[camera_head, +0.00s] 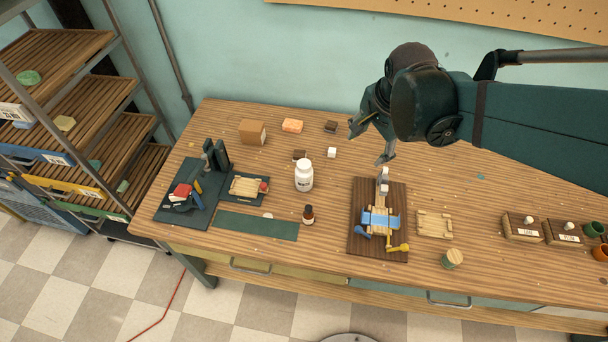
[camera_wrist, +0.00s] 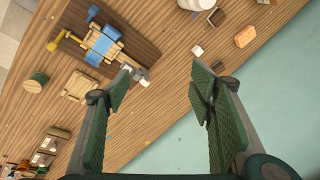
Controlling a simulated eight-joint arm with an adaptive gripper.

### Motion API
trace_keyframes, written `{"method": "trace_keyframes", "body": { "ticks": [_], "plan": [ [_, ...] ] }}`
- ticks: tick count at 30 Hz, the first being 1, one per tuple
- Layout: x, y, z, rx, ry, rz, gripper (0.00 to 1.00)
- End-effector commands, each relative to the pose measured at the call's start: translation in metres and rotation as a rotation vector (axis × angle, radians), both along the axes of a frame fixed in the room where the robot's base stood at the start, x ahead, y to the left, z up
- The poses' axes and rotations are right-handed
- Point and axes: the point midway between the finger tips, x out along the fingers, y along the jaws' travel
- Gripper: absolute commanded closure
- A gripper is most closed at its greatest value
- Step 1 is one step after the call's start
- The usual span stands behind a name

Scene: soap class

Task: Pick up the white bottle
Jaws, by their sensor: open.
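The white bottle (camera_head: 304,176) stands upright near the middle of the wooden table in the head view. It has a white cap and a dark-printed label. In the wrist view, a white rounded thing cut off by the top edge (camera_wrist: 194,4) looks like the same bottle. My gripper (camera_head: 369,142) is above the table, to the right of the bottle and apart from it. In the wrist view my gripper (camera_wrist: 160,82) has its two green fingers wide apart with nothing between them.
A brown board with a blue-and-wood device (camera_head: 400,240) lies right of the bottle. A white cube (camera_head: 331,152), a dark block (camera_head: 299,155) and a cardboard box (camera_head: 252,132) are behind. A green mat (camera_head: 256,225) lies front left.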

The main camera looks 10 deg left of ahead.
Motion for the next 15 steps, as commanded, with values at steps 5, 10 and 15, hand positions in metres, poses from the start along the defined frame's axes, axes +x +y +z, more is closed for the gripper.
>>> {"method": "trace_keyframes", "body": {
  "ticks": [5, 10, 15],
  "plan": [
    [0.014, 0.026, -0.016, 0.022, 0.048, -0.091, 0.46],
    [0.024, 0.049, -0.033, 0.037, 0.093, -0.183, 0.46],
    [0.033, 0.074, -0.053, 0.046, 0.136, -0.276, 0.46]
  ]
}}
